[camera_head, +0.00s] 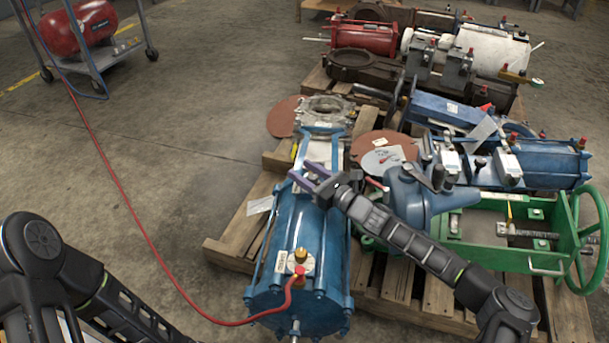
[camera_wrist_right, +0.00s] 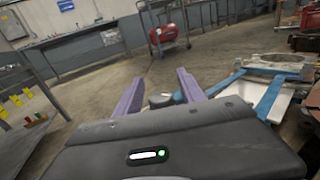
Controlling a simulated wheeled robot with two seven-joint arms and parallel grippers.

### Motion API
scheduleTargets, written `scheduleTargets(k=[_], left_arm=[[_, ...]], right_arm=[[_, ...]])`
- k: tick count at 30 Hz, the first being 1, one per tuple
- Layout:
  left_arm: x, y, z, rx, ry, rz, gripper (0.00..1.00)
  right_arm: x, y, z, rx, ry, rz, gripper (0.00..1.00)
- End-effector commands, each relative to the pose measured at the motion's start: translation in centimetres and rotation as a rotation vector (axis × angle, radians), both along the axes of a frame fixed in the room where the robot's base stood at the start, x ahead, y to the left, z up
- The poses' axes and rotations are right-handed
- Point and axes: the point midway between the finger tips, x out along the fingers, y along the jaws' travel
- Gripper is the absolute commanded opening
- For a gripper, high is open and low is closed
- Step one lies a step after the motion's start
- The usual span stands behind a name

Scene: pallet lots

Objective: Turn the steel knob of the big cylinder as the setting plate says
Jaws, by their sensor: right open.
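The big blue cylinder (camera_head: 315,235) lies on a wooden pallet, its near end toward me. A steel rod (camera_head: 295,331) sticks out of the near end. My right gripper (camera_head: 305,178) is open above the far end of the cylinder. In the right wrist view, a grey round part (camera_wrist_right: 160,101) shows beyond the purple fingers; I cannot tell if it is the steel knob. My left arm shows at lower left, its gripper out of frame.
A red hose (camera_head: 135,215) runs from the red compressor (camera_head: 80,28) across the floor to the cylinder. A blue valve body (camera_head: 415,198) and a green frame with a handwheel (camera_head: 590,240) lie to the right. A white tag (camera_head: 259,205) hangs at left.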

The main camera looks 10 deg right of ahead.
Motion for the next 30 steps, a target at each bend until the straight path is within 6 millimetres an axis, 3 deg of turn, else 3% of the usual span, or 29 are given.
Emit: scheduleTargets(k=[6, 23, 30], left_arm=[[0.02, 0.0, 0.05, 0.0, 0.0, 0.0, 0.47], [-0.01, 0.01, 0.03, 0.0, 0.0, 0.0, 0.47], [-0.02, 0.01, 0.03, 0.0, 0.0, 0.0, 0.47]], right_arm=[[0.02, -0.03, 0.06, 0.0, 0.0, -0.001, 0.47], [-0.01, -0.04, 0.04, 0.0, 0.0, -0.001, 0.01], [-0.01, -0.04, 0.04, 0.0, 0.0, -0.001, 0.0]])
